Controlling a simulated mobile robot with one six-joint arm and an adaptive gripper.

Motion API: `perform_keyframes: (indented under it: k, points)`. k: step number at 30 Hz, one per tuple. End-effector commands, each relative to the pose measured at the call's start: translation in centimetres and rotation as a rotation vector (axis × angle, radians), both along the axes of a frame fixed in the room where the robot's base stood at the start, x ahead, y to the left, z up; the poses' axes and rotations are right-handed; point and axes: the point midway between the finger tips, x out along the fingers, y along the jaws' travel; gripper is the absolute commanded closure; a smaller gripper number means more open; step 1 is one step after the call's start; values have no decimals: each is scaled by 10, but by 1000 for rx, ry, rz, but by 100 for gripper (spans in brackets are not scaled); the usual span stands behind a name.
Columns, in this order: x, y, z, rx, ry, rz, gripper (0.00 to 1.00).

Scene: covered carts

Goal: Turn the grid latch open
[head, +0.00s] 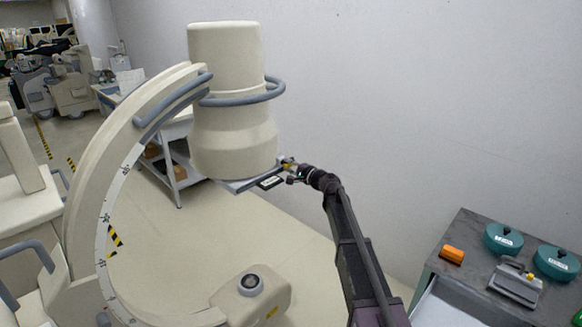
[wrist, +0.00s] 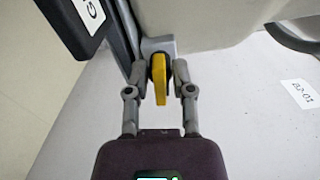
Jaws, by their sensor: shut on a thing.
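The grid latch (wrist: 159,80) is a small yellow lever on a grey bracket at the edge of the cream housing. In the wrist view it lies between the two fingers of my gripper (wrist: 160,85), which is shut on it. The lever points back toward my palm. In the head view my gripper (head: 290,174) reaches the right side of the large cream cylinder (head: 232,140), at the flat grey grid plate (head: 240,187) under it. The latch (head: 287,166) shows there only as a small yellow spot, partly hidden by the fingers.
A cream C-arm with grey handles (head: 240,99) carries the cylinder. A dark label plate (wrist: 75,20) is left of the latch in the wrist view. A grey cart (head: 470,230) with teal round items and an orange block (head: 452,254) stands at right. A plain wall (head: 400,80) is behind.

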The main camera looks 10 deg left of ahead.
Motion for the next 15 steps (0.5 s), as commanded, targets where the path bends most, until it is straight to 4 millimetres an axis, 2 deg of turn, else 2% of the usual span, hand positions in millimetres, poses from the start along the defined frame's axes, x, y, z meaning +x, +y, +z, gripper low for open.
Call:
perform_keyframes:
  k: [7,15]
  points:
    - [1,3,1,-64,-87,3,100]
    - [1,3,0,-83,-112,3,100]
